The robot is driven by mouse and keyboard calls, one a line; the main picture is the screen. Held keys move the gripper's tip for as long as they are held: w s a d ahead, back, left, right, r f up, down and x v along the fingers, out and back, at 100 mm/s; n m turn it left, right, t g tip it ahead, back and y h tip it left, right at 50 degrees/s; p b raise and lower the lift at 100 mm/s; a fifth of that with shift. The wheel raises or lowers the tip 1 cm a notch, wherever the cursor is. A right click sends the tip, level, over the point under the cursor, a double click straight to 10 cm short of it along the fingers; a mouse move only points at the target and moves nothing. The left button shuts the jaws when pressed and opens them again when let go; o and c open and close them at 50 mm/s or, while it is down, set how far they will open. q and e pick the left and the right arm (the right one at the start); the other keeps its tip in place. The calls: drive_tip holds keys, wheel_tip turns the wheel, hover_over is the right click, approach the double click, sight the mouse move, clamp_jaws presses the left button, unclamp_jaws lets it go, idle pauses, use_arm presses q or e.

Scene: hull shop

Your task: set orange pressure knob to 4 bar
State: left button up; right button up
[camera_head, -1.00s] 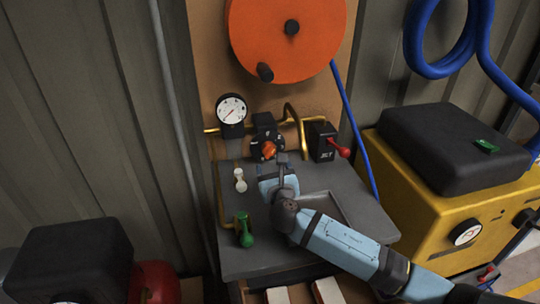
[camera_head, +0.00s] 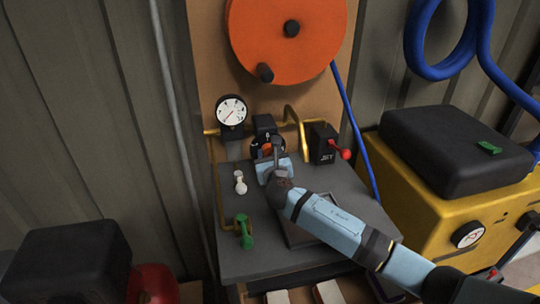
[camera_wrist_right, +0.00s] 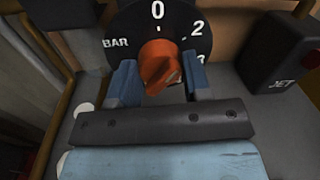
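The orange pressure knob (camera_wrist_right: 160,65) sits on a round black dial (camera_wrist_right: 178,22) marked BAR, 0, 2 and a partly hidden 3. In the right wrist view its ridge points up, roughly at the 0; a 4 is not visible. In the head view the knob (camera_head: 266,150) is partly hidden by my right gripper (camera_head: 271,153). The two blue fingers of the right gripper (camera_wrist_right: 160,82) stand apart, one on each side of the knob. I cannot tell whether they touch it. My left gripper is not in view.
A white gauge (camera_head: 231,111) is left of the dial. A green valve handle (camera_head: 244,231) and a white knob (camera_head: 240,182) stand on the grey bench (camera_head: 235,262). Brass pipes run behind.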

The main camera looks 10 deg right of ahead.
drive_tip(key=shift+c, duration=0.3)
drive_tip(key=shift+r+m+p, duration=0.15)
drive_tip(key=shift+m+p, duration=0.95)
drive_tip(key=shift+m, duration=1.7)
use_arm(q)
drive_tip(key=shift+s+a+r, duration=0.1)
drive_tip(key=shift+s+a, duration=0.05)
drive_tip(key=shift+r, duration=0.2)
use_arm(e)
drive_tip(key=o, duration=0.9)
